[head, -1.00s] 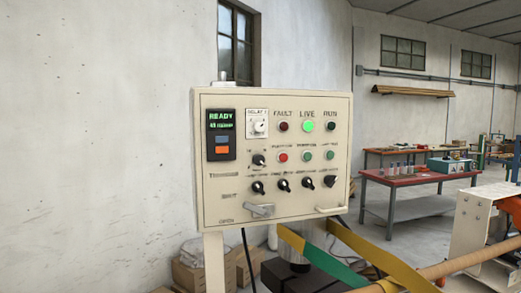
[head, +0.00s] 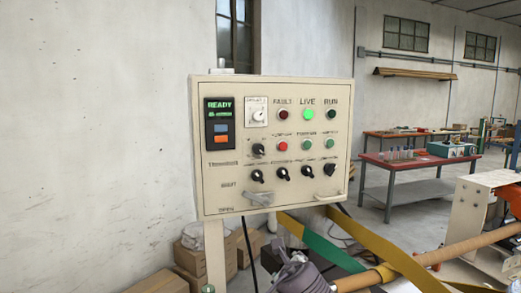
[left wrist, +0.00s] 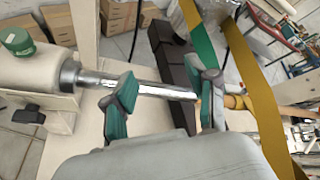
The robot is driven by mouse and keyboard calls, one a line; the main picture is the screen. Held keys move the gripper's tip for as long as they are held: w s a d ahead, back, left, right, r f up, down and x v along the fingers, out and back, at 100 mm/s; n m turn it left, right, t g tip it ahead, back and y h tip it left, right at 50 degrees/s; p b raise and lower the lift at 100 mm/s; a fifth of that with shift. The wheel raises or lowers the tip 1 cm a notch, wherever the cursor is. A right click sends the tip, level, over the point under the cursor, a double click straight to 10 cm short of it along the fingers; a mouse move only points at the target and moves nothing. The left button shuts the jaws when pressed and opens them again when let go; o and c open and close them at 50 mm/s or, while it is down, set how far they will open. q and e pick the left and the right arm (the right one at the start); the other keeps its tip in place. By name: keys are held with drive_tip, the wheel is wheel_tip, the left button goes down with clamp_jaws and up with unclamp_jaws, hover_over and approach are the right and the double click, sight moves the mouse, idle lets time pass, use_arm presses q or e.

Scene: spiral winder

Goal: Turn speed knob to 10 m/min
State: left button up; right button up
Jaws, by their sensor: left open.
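The beige control panel (head: 232,185) faces me in the head view. Its display (head: 219,122) reads READY; the line below is too small to read. A white dial (head: 257,116) sits at its top, a black knob (head: 258,150) below it. A lower row of black knobs (head: 282,174) runs across. Their labels are blurred, so I cannot tell which is the speed knob. My left gripper (left wrist: 164,96) is open in the left wrist view, its green-padded fingers apart on either side of a shiny metal shaft (left wrist: 150,88) in the picture. I cannot tell whether they touch it. My right gripper is not seen.
A grey part, likely my left gripper, shows at the head view's bottom edge. Green and yellow belts (head: 375,250) and a brown roll (head: 445,253) lie right of the panel. Cardboard boxes (head: 195,262) stand behind its post. A red-topped table (head: 415,164) stands farther back.

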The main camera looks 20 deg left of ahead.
use_arm(q)
wheel_tip(320, 180, up, 14)
drive_tip(key=w+a+f+m+t+y, duration=0.1)
drive_tip(key=w+m+t+y, duration=0.1)
drive_tip(key=m+y, duration=0.1)
drive_tip(key=m+t+y, duration=0.1)
drive_tip(key=m+y, duration=0.1)
drive_tip(key=y, duration=0.1)
approach(259, 150)
drive_tip(key=shift+n, duration=0.3)
drive_tip(key=p+x, duration=0.7)
drive_tip(key=x, duration=0.1)
drive_tip(key=shift+w+a+r, duration=0.1)
drive_tip(key=shift+w+r, duration=0.05)
drive_tip(key=shift+r, duration=0.05)
drive_tip(key=shift+w+a+f, duration=0.15)
drive_tip(key=shift+w+a, duration=0.1)
drive_tip(key=shift+w, duration=0.2)
clamp_jaws()
